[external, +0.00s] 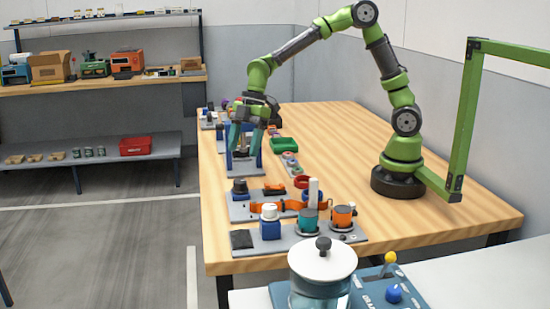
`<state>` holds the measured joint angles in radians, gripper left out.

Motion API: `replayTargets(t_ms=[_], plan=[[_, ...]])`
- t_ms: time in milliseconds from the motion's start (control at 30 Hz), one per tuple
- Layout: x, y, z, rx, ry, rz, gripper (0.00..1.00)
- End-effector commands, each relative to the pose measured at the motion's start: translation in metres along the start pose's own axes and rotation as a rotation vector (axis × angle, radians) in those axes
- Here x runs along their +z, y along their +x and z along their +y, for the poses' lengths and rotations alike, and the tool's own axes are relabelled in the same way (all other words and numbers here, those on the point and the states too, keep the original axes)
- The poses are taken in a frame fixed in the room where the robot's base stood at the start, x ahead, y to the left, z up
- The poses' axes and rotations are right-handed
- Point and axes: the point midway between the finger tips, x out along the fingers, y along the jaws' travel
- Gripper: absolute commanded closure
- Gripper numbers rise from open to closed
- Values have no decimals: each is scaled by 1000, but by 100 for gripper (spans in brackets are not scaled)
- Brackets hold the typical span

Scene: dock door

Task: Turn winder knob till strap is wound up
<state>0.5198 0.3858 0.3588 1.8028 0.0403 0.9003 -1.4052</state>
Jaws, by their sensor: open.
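My gripper (246,143) points down with its fingers apart, at a blue upright frame fixture (244,168) near the table's left edge. Whether it touches the fixture cannot be told. Nearer the camera, an orange strap (266,208) lies along a grey board (236,213). A black knob (240,185) on a blue base sits at the left end of that board and looks like the winder knob. My gripper is behind and above this knob, clear of it. How much strap is wound is too small to tell.
In front is a board with a white-topped blue block (270,222), a teal cup (308,221) and an orange cup (343,215). A white post (313,192) stands behind them. A green tray (284,145) lies right of my gripper.

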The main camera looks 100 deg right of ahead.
Motion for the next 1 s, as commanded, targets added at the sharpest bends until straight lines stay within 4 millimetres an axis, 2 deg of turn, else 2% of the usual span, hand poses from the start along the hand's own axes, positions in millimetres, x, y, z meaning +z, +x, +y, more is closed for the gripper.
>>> replayTargets(t_ms=[200,433,600,867,1000], plan=[[18,43,-2,-6,4,-2,35],[16,78,-1,-3,2,-1,35],[16,88,0,-1,2,0,35],[16,89,0,1,3,0,35],[16,89,0,0,3,0,53]])
